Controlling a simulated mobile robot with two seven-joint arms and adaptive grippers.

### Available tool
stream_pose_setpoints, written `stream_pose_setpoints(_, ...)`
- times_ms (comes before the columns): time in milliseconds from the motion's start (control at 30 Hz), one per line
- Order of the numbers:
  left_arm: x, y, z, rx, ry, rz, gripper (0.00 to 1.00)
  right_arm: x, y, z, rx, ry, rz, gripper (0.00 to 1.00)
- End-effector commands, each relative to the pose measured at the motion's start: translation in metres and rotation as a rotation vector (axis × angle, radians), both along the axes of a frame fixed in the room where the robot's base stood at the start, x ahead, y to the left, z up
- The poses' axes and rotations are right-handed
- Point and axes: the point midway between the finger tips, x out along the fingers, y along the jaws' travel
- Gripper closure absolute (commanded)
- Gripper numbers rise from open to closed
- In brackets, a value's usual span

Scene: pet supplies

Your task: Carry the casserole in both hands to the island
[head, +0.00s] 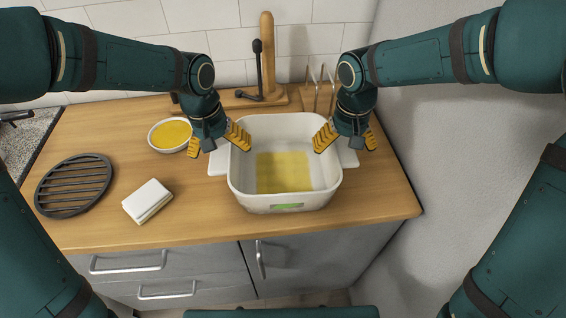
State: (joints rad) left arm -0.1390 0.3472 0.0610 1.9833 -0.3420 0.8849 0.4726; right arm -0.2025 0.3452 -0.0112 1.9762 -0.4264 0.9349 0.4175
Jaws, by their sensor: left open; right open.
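The casserole (235,178) is a white, deep rectangular dish with a side handle at each end and something yellow on its inner floor. It stands on the wooden counter (120,122), near the right end. My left gripper (219,140) is open at the casserole's left handle (217,163), with one finger on each side of the dish's left wall or handle. My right gripper (345,138) is open at the right handle (348,157) in the same way. I cannot tell whether the fingers touch the dish. The island cannot be made out in this view.
A white bowl of yellow food (171,134) stands left of my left gripper. A wooden stand (267,60) and a wire rack (319,92) stand behind. A wall (450,150) is close on the right.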

Motion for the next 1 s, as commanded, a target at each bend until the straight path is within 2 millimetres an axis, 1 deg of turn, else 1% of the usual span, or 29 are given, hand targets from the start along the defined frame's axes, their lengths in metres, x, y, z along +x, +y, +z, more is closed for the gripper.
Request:
stream_pose_setpoints(333,0.0,-0.0002,-0.0028,0.0,0.0,0.001,0.08,-0.0001,-0.0003,-0.0027,0.0,0.0,0.0,0.08)
stream_pose_setpoints(367,0.0,-0.0001,-0.0028,0.0,0.0,0.001,0.14,-0.0001,-0.0003,-0.0027,0.0,0.0,0.0,0.14)
stream_pose_setpoints(400,0.0,-0.0001,-0.0027,0.0,0.0,0.001,0.28,-0.0001,-0.0003,-0.0027,0.0,0.0,0.0,0.28)
stream_pose_setpoints(467,0.0,-0.0002,-0.0027,0.0,0.0,0.001,0.49,-0.0001,-0.0003,-0.0026,0.0,0.0,0.0,0.49)
stream_pose_setpoints(500,0.0,-0.0002,-0.0026,0.0,0.0,0.001,0.63,0.0,-0.0003,-0.0026,0.0,0.0,0.0,0.63)
stream_pose_setpoints(567,0.0,-0.0002,-0.0026,0.0,0.0,0.001,0.84,0.0,-0.0002,-0.0026,0.0,0.0,0.0,0.84)
stream_pose_setpoints(600,0.0,-0.0002,-0.0026,0.0,0.0,0.001,0.9,0.0,-0.0002,-0.0026,0.0,0.0,0.0,0.91)
stream_pose_setpoints(1000,0.0005,-0.0005,0.0007,-0.002,-0.003,0.0,0.9,0.0005,0.0001,0.0005,0.0,-0.002,0.0,0.91)
